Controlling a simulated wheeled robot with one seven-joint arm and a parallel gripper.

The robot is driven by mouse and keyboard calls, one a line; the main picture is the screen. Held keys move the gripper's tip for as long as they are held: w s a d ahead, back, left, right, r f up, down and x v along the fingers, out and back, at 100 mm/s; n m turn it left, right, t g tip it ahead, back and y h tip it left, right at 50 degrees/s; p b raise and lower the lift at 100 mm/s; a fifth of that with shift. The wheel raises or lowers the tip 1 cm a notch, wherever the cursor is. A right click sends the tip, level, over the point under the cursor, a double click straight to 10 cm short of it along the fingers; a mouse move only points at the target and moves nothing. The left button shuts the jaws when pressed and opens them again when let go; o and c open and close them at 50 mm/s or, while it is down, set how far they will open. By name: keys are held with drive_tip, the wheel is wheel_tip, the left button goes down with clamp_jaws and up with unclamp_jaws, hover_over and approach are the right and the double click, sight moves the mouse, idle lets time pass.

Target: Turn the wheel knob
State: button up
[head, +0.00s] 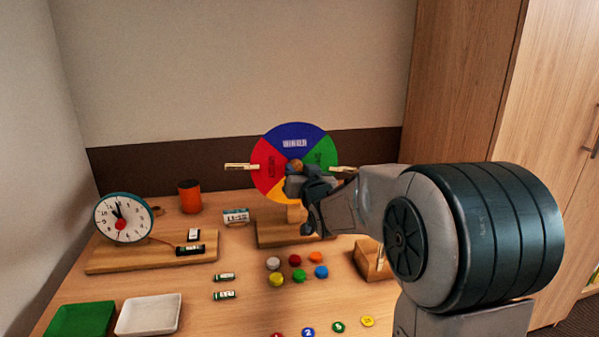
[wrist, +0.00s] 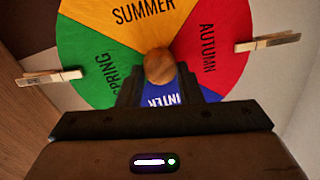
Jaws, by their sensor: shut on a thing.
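The season wheel (head: 293,140) stands upright on a wooden base (head: 275,236) at the back of the table. It has blue, red, green and yellow-orange sectors; in the head view blue WINTER is at the top and red is at the left. Its round wooden knob (head: 295,165) is at the centre. In the wrist view the knob (wrist: 160,66) sits between the fingertips of my gripper (wrist: 158,82), which is shut on it. In the head view my gripper (head: 303,187) covers the lower middle of the wheel. Two clothespins (head: 241,166) stick out from the wheel's sides.
A clock (head: 122,218) on a wooden board and an orange cup (head: 190,196) stand at the left. Green (head: 80,320) and white (head: 149,315) trays lie at the front left. Several coloured caps (head: 276,279) and batteries (head: 224,295) lie mid-table. A wooden block (head: 371,262) stands below my arm.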

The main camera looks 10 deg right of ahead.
drive_tip(key=shift+m, duration=0.3)
drive_tip(key=m+b, duration=0.2)
drive_tip(key=m, duration=0.2)
drive_tip(key=shift+f, duration=0.2)
drive_tip(key=m+b, duration=0.1)
drive_tip(key=m, duration=0.3)
drive_tip(key=shift+m+t, duration=0.4)
drive_tip(key=m+b, duration=0.2)
drive_tip(key=m, duration=0.2)
drive_tip(key=m+h+b, duration=0.1)
drive_tip(key=m+b, duration=0.1)
drive_tip(key=m, duration=0.3)
drive_tip(key=shift+f+h, duration=0.15)
drive_tip(key=shift+h, duration=0.15)
drive_tip(key=shift+m, duration=0.3)
drive_tip(key=o, duration=1)
drive_tip(key=shift+c, duration=0.2)
